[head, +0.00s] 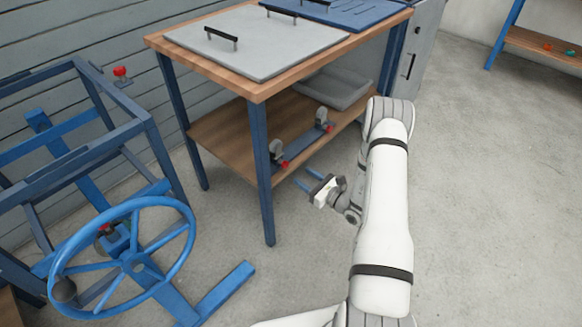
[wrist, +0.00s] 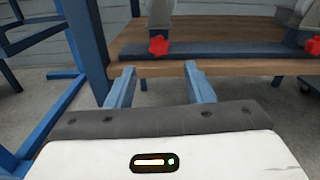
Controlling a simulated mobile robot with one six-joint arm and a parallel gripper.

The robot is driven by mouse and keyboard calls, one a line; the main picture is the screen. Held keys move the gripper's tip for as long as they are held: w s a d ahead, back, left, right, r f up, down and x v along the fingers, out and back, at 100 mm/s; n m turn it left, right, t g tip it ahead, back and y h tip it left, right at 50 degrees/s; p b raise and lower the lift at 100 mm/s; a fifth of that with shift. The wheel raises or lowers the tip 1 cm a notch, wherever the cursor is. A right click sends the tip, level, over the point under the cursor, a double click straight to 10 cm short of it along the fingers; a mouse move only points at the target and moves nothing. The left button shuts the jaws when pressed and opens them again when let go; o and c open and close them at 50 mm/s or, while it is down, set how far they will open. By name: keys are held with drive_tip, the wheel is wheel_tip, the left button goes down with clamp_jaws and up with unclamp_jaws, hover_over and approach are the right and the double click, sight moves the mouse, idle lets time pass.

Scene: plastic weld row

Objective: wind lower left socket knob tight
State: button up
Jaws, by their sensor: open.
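The left socket (head: 277,150) on the table's lower shelf is a grey block with a red knob (head: 285,164) at its front foot. In the wrist view this red knob (wrist: 158,45) is straight ahead, just beyond and above the gap between my fingertips. The socket's grey body (wrist: 161,13) rises behind it and is cut off at the top. My gripper (head: 303,178) is open, with two blue fingers pointing toward the shelf. The gap between the fingers (wrist: 159,69) is empty, and they appear apart from the knob.
A second socket (head: 322,115) with its own red knob (wrist: 313,45) stands to the right on the same blue rail (wrist: 225,50). A blue table leg (head: 261,172) is left of my gripper. A grey tray (head: 340,92) lies behind. A blue handwheel (head: 137,262) stands at left.

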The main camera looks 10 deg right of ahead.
sight(287, 166)
drive_tip(key=b+x, duration=0.1)
drive_tip(key=x, duration=0.6)
drive_tip(key=shift+a+b, duration=0.15)
drive_tip(key=shift+b, duration=0.2)
drive_tip(key=shift+c, duration=0.2)
drive_tip(key=c, duration=1)
drive_tip(key=shift+o, duration=0.2)
drive_tip(key=shift+n, duration=0.3)
drive_tip(key=n+b, duration=0.2)
drive_tip(key=n, duration=0.2)
drive_tip(key=shift+f, duration=0.1)
drive_tip(key=shift+n+b, duration=0.9)
drive_tip(key=shift+n, duration=0.6)
